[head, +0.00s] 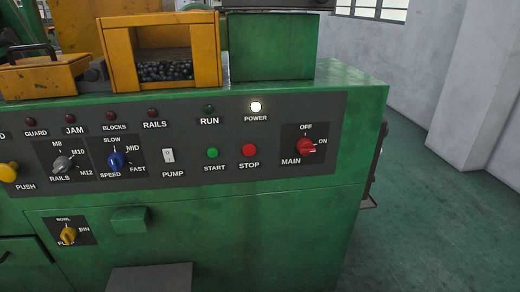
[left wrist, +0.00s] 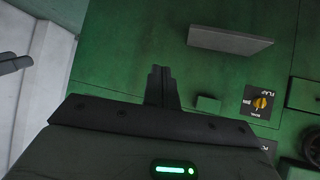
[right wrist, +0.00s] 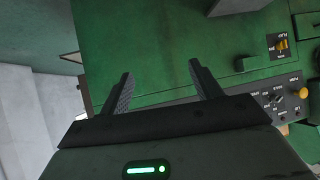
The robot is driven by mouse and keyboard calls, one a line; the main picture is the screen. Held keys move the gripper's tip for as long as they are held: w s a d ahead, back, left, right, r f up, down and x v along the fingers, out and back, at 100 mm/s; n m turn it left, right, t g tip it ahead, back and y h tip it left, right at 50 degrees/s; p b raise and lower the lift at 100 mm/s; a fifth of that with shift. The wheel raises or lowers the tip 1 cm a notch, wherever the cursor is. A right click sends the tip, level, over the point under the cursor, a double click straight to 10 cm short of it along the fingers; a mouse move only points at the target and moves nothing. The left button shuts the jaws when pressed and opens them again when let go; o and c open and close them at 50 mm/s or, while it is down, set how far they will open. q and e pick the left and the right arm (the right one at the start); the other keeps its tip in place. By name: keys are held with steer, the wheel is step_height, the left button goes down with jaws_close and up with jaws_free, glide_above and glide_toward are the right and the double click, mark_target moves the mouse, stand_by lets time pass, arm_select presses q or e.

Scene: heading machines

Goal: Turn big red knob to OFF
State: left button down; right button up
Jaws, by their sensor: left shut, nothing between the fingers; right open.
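The big red MAIN knob (head: 305,147) sits at the right end of the dark control panel (head: 340,130) in the head view. OFF is printed above it and ON to its right; its pointer appears turned toward ON. The white POWER lamp (head: 256,107) is lit. Neither gripper shows in the head view. My left gripper (left wrist: 162,72) is shut and empty in the left wrist view, in front of the green machine front. My right gripper (right wrist: 160,78) is open and empty in the right wrist view. The red knob is not visible in either wrist view.
The red STOP button (head: 249,150) and green START button (head: 212,153) are left of the knob. The white PUMP switch (head: 168,155) and blue SPEED knob (head: 116,160) are farther left. A grey ledge (head: 150,278) juts out below. Open floor (head: 440,220) lies right of the machine.

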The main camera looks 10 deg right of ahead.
steer(key=w+r+t+b, duration=0.1)
steer(key=w+r, duration=0.1)
steer(key=w, duration=0.4)
steer(key=m+t+h+b, duration=0.2)
steer(key=t+b, duration=0.4)
glide_toward(308, 151)
steer(key=w, duration=0.9)
steer(key=shift+w+a, duration=0.15)
arm_select(q)
steer(key=shift+w+d+f+n+t+h, duration=0.25)
steer(key=shift+w+d+f+t, duration=0.1)
steer(key=shift+f, duration=0.2)
steer(key=shift+w+d+f+n+t+h, duration=0.15)
steer(key=shift+w+d+f+n+t, duration=0.15)
steer(key=shift+f, duration=0.25)
arm_select(e)
steer(key=shift+w, duration=0.65)
steer(key=c, duration=1)
